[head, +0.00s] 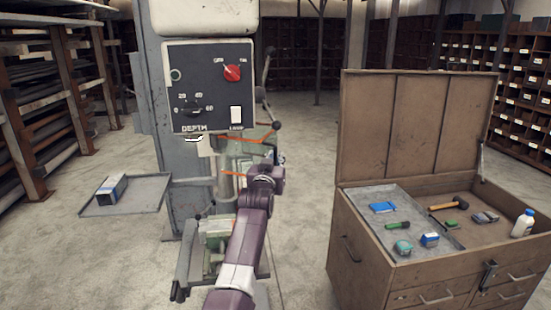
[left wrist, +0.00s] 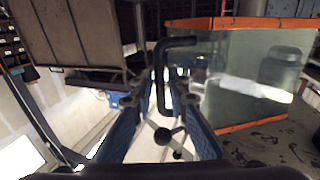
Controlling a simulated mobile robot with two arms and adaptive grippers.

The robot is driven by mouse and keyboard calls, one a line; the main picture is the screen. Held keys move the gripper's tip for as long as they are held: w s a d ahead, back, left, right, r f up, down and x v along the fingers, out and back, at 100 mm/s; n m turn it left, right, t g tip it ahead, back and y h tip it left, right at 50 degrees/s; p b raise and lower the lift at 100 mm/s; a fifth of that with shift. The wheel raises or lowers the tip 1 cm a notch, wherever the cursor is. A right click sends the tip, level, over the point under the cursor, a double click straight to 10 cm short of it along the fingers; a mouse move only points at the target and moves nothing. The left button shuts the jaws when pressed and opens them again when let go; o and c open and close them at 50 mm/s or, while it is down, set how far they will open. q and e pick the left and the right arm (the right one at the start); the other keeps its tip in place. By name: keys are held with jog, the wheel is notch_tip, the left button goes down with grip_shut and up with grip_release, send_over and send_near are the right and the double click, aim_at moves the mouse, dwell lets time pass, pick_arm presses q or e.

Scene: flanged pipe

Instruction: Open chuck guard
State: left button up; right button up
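The chuck guard is a clear box with orange edges. In the head view the guard (head: 243,150) stands under the control panel around the spindle area, partly hidden by my left arm. In the left wrist view the clear guard (left wrist: 235,58) fills the upper right, and its black bent handle (left wrist: 161,78) shows between my blue finger tips. My left gripper (left wrist: 165,90) is open, with a gap between the fingers and the handle. In the head view the gripper (head: 273,160) is at the guard's right side, mostly hidden by its own wrist. My right gripper is in neither view.
The drill press panel (head: 208,88) has a red knob. Feed levers with ball ends (head: 274,125) stand close to my left gripper. A grey side tray (head: 150,190) holds a box. A tool cabinet (head: 385,262) with raised lid stands at right. Floor between is clear.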

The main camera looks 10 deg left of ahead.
pick_arm(q)
jog(key=shift+s+r, duration=0.1)
jog(key=shift+s, duration=0.1)
jog(key=s, duration=0.7)
jog(key=shift+c, duration=0.2)
